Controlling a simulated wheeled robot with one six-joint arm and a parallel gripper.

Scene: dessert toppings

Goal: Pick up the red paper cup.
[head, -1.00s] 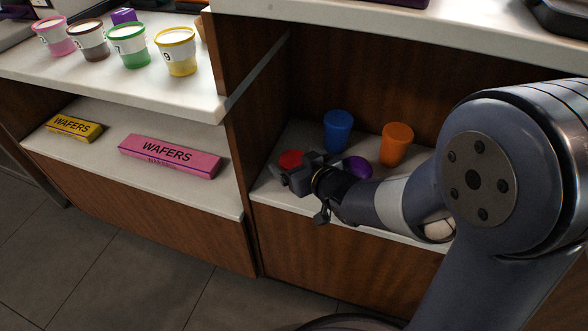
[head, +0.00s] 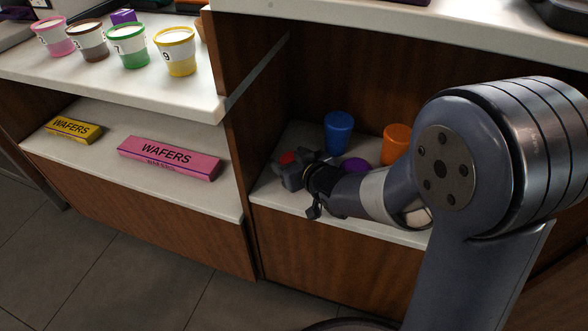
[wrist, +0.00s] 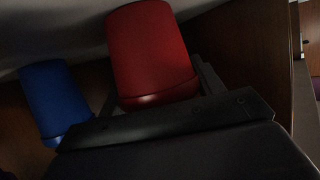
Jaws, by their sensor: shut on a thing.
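The red paper cup (head: 288,158) is at the left of the lower shelf, mostly hidden behind my gripper (head: 293,170) in the head view. In the wrist view the red cup (wrist: 150,55) fills the space between the two dark fingers of my gripper (wrist: 155,90), which is shut on it. The cup appears close to the shelf surface; I cannot tell if it touches it.
A blue cup (head: 338,132) stands behind, with an orange cup (head: 396,143) to its right and a purple cup (head: 355,165) in front, partly covered by my arm. A wooden divider (head: 250,150) stands to the left. The pink wafers box (head: 170,158) lies beyond it.

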